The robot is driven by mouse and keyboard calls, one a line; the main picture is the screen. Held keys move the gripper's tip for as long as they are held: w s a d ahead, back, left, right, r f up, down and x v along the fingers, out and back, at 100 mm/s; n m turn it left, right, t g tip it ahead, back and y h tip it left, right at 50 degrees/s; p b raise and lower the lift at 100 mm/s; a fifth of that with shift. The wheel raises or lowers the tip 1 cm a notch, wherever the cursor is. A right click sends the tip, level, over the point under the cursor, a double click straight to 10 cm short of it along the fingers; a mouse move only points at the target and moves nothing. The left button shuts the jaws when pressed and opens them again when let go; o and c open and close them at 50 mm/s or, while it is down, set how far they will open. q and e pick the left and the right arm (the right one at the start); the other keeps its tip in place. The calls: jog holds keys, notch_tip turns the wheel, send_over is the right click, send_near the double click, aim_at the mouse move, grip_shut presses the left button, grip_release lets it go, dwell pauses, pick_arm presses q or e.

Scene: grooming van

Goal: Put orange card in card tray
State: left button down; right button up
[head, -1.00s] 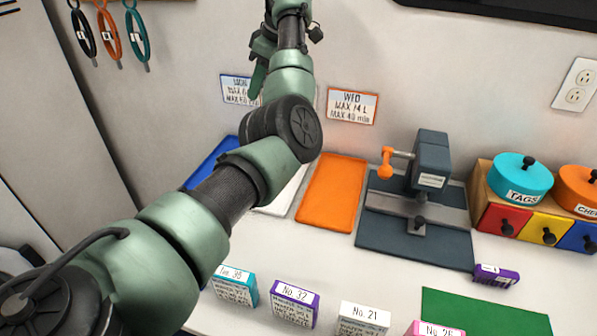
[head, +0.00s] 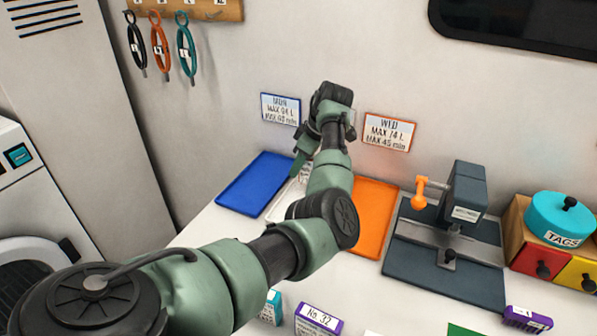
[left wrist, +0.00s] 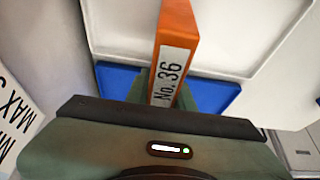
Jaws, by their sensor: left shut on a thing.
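The orange card (left wrist: 172,50), labelled "No. 36", is between the fingers of my left gripper (left wrist: 163,90) in the left wrist view. The gripper is shut on it. In the head view my left gripper (head: 308,150) is over the row of trays at the wall. A small pale lettered patch by its fingers may be part of the card. The row holds a blue tray (head: 250,184), a white tray (head: 277,208) mostly hidden by my arm, and an orange tray (head: 372,222). The left wrist view shows blue tray (left wrist: 215,95) beneath the fingers. Whether the card touches a tray is unclear.
Wall signs "MON" (head: 281,109) and "WED" (head: 389,131) hang behind the trays. A press (head: 462,205) with an orange knob stands right of them. Other cards, such as purple-topped "No. 32" (head: 318,318), stand at the front. A teal tags tin (head: 560,218) is far right.

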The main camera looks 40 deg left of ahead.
pick_arm(q)
jog(key=shift+f, duration=1.25)
jog(key=shift+f, duration=0.1)
jog(key=c, duration=1.2)
grip_release()
jog(key=shift+w+d+r, duration=0.1)
jog(key=shift+d+r, duration=0.05)
jog(key=shift+r, duration=0.4)
jog(key=b+v, duration=0.1)
jog(key=v, duration=1)
jog(key=shift+r+b, duration=0.15)
jog(key=shift+b, duration=0.25)
